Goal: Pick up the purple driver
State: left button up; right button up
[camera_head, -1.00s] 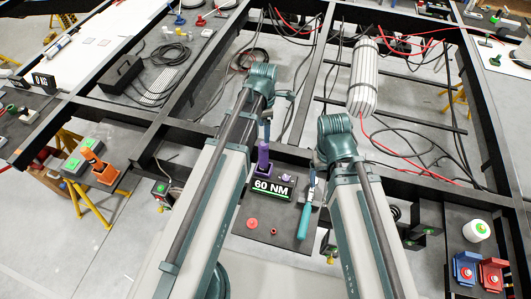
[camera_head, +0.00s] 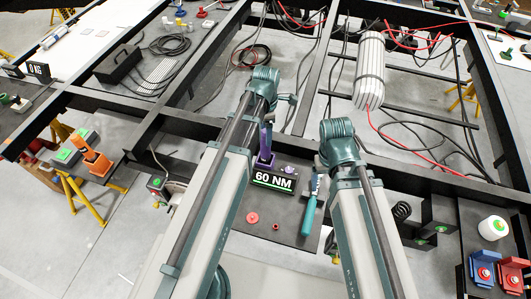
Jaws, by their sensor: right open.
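The purple driver (camera_head: 266,146) stands upright behind a black sign reading 60 NM (camera_head: 273,181), on a dark tray (camera_head: 282,232). The end of my left arm lies just above the driver in the picture; its fingers are hidden and the distance between them cannot be told. My right gripper (camera_head: 319,167) is open, mostly hidden below its wrist, to the right of the driver and sign. Nothing shows held in it.
A teal-handled tool (camera_head: 309,212) lies right of the sign. A red round part (camera_head: 252,218) is on the tray. Black chassis beams surround the area. A white ribbed bundle (camera_head: 370,70) and loose cables lie behind. An orange tool (camera_head: 92,154) stands left.

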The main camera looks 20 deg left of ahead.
aim_at(265, 150)
pick_arm(q)
notch_tip(265, 150, down, 5)
jog(key=b, duration=0.5)
jog(key=shift+s, duration=0.15)
grip_shut()
dwell(1.2)
